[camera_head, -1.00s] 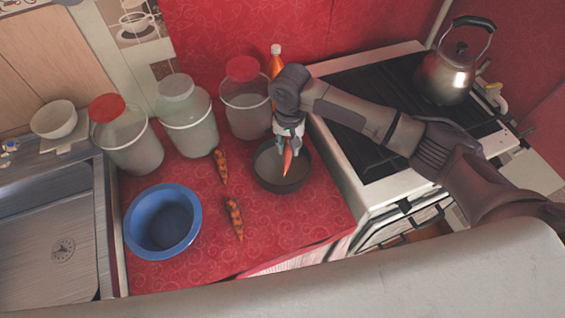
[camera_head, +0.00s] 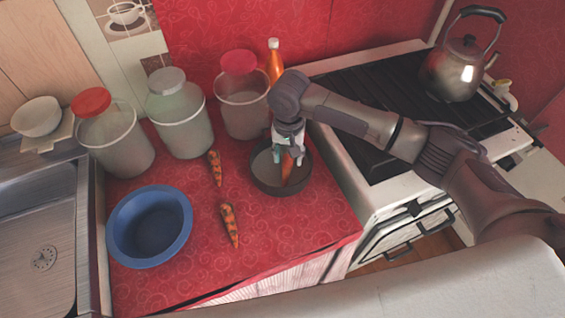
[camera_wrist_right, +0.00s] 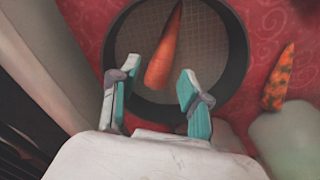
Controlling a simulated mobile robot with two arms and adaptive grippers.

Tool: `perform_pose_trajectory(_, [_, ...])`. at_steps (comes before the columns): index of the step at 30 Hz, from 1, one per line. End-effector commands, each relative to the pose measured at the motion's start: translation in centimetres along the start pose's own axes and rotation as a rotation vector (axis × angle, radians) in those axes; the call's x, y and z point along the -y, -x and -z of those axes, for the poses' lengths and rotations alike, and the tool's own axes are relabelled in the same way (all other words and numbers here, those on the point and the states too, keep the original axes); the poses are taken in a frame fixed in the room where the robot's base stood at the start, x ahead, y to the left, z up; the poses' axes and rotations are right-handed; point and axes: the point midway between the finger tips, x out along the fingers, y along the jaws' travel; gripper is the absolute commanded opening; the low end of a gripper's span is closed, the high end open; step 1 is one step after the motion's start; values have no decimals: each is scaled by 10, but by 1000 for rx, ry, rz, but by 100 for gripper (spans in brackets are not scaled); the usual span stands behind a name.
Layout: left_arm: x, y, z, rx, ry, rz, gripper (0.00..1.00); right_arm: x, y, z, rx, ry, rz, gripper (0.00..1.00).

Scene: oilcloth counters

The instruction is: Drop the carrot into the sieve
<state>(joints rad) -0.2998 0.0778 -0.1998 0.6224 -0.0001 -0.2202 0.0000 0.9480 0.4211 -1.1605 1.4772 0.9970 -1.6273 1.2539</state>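The dark round sieve (camera_head: 264,183) stands on the red counter beside the stove. Its mesh bottom shows in the right wrist view (camera_wrist_right: 208,40). A plain orange carrot (camera_head: 287,167) is inside the sieve, below my right gripper (camera_head: 289,154). In the right wrist view the carrot (camera_wrist_right: 164,50) lies slanted over the mesh, just beyond the fingertips. The right gripper's fingers (camera_wrist_right: 157,92) are spread, with gaps on both sides of the carrot's thick end. My left gripper is not in view.
Two dark-spotted carrots, one nearer the back (camera_head: 215,168) and one in front (camera_head: 230,225), lie left of the sieve. A blue bowl (camera_head: 117,232), several lidded jars (camera_head: 243,112), an orange bottle (camera_head: 274,65) and a kettle (camera_head: 452,75) on the stove surround the workspace.

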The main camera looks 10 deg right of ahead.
Motion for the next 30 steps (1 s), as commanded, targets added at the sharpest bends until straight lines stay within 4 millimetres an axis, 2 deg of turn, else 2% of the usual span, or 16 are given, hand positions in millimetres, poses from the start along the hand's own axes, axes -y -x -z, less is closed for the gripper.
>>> perform_pose_trajectory(9, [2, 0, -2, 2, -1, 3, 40, 0, 0, 0, 0, 0, 0, 58])
perform_pose_trajectory(13, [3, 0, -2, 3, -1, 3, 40, 0, 8, 0, -1, 0, 0, 58])
perform_pose_trajectory(17, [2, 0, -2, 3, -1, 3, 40, 1, 29, 0, -2, 0, 3, 58])
perform_pose_trajectory(24, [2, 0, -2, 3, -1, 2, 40, 1, 81, 1, -2, 1, 3, 58])
perform_pose_trajectory(30, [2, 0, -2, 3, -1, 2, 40, 0, 110, 0, -1, 0, 2, 58])
